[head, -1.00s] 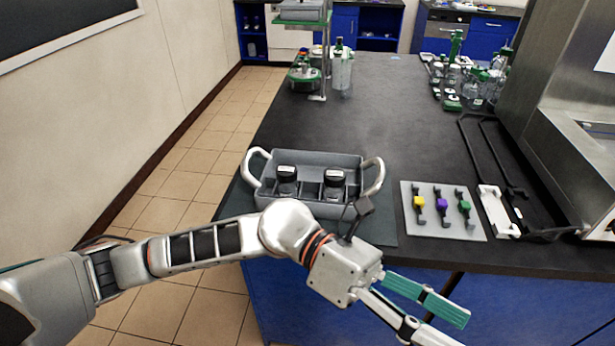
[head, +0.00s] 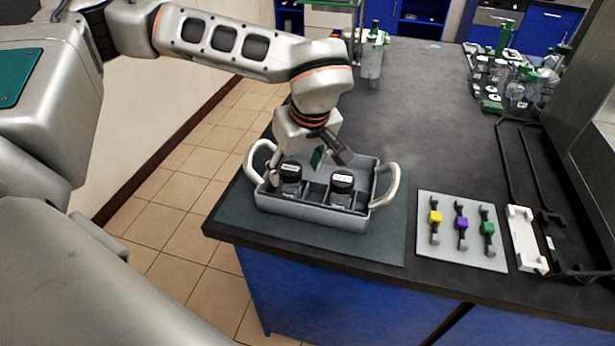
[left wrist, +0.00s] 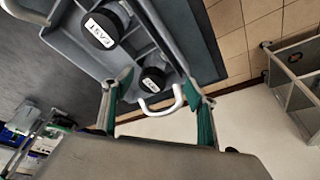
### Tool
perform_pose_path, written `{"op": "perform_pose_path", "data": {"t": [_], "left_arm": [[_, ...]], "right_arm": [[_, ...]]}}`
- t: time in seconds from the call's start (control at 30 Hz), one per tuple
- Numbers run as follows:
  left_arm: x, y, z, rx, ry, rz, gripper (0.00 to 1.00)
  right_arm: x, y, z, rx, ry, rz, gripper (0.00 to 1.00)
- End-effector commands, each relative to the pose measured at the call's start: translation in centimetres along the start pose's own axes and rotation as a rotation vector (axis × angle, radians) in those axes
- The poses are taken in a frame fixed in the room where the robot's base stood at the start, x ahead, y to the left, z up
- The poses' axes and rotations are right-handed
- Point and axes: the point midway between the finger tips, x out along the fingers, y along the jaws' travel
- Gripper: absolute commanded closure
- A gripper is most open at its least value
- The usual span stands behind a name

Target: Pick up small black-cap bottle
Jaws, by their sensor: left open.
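Two small bottles with black caps and white cap labels stand in a grey two-handled caddy (head: 325,215), the left bottle (head: 291,188) and the right bottle (head: 340,194). My left gripper (head: 297,160) is open above the caddy's left part, pointing down, close over the left bottle. In the left wrist view, one black cap (left wrist: 152,80) lies between the open fingertips (left wrist: 159,82), apart from them as far as I can see. The other cap (left wrist: 98,29), at upper left, reads "EAST". The gripper and wrist partly hide the caddy's back. My right gripper is not in view.
The caddy sits on a dark mat (head: 385,232) near the bench's front left corner. Its white handles (head: 388,183) rise at both ends. A pale plate with yellow, purple and green clips (head: 461,231) lies to the right, then a black rack (head: 540,190). The bench middle is clear.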

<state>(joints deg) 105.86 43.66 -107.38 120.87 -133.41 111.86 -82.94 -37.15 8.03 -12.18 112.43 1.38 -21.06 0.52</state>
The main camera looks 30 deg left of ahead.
Motion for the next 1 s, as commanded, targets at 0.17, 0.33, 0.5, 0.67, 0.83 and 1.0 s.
{"op": "perform_pose_path", "data": {"t": [0.17,0.33,0.5,0.67,0.83,1.0], "left_arm": [[-0.4,-0.5,-2.6,-0.015,0.069,-0.004,0.43],[1.2,-0.5,-2.7,-0.016,0.069,-0.005,0.43],[2.8,-0.2,-2.7,-0.016,0.068,-0.006,0.43],[5.0,0.3,-2.7,-0.016,0.068,-0.006,0.43],[6.8,0.4,-2.8,-0.015,0.068,-0.003,0.43],[7.1,0.4,-2.9,-0.015,0.069,-0.002,0.43]], "right_arm": [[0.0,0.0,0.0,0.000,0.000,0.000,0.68],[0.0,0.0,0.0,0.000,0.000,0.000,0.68],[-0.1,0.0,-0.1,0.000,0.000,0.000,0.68],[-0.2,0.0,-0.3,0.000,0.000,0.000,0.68],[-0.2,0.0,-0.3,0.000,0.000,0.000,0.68],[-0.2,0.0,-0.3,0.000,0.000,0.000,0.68]]}}
